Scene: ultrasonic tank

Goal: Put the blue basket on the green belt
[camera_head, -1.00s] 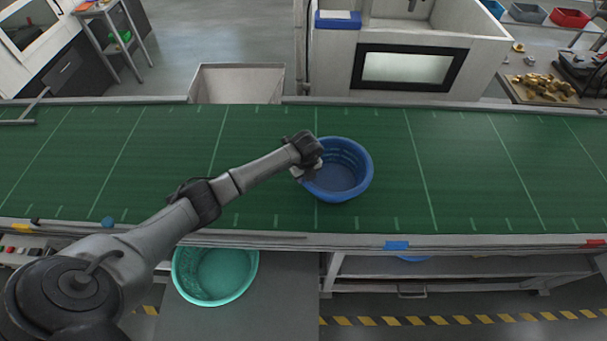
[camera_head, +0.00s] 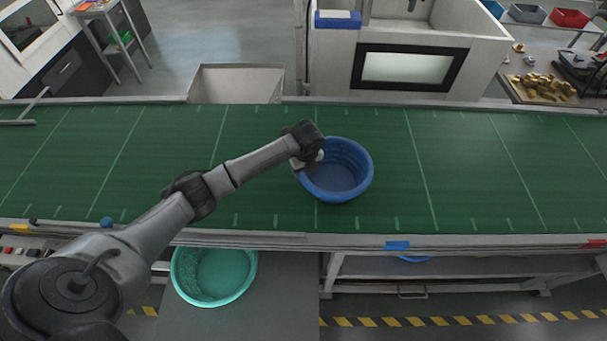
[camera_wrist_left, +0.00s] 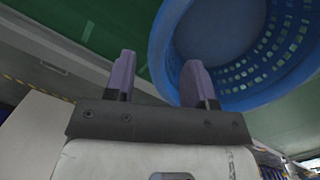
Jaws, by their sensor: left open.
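The blue basket (camera_head: 338,185) stands upright on the green belt (camera_head: 470,170), near the middle of the head view. My left gripper (camera_head: 304,163) is at the basket's left rim, seen from above and partly hidden by its own wrist. In the left wrist view, the two fingers of my left gripper (camera_wrist_left: 158,82) are spread apart with nothing between them. The basket (camera_wrist_left: 225,35) shows there beyond the fingers, its rim close to the right finger; I cannot tell whether they touch. My right gripper is not in view.
A teal basket (camera_head: 215,272) stands below the belt's front edge on a grey surface. A grey bin (camera_head: 237,84) is behind the belt.

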